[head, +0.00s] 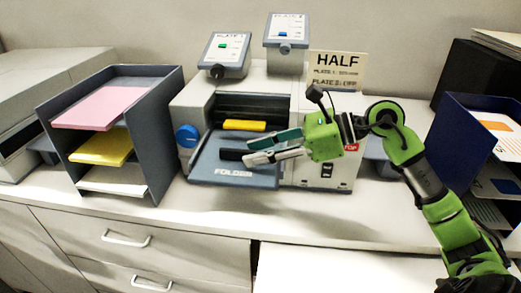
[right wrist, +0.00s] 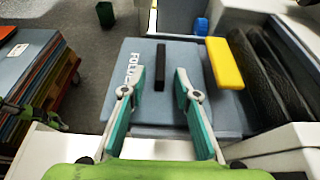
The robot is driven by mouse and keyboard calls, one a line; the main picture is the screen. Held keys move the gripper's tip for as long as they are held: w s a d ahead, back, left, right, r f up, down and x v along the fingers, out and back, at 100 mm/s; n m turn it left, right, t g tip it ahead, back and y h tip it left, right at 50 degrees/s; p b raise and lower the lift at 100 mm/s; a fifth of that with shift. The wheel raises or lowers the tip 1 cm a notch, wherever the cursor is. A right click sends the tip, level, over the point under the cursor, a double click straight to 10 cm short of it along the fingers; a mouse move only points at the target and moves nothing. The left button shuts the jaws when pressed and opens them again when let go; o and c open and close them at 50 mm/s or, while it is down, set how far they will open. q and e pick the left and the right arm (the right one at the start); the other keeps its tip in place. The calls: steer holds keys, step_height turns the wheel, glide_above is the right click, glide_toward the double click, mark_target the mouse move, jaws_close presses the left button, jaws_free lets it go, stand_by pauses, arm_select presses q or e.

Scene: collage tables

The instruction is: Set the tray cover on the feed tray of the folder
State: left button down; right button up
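The folder (head: 312,176) is a pale machine at the centre of the counter. A blue-grey panel marked FOLDER (head: 215,172), with a black bar (head: 231,154) on it, lies flat at its front, where the feed tray is. I cannot tell whether this panel is the tray cover or the bare tray. The panel (right wrist: 120,85) and black bar (right wrist: 161,68) also show in the right wrist view. My right gripper (head: 247,150) is open and empty over the panel, its fingers (right wrist: 160,75) to either side of the bar and apart from it. My left gripper is not in view.
A yellow bar (head: 244,125) sits just behind the panel, and a blue knob (head: 187,135) is on the folder's left. A paper rack (head: 160,150) stands left, and a dark blue organiser (head: 447,125) stands right. The counter front (head: 215,218) is clear.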

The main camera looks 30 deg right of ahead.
steer(key=v, duration=1.2)
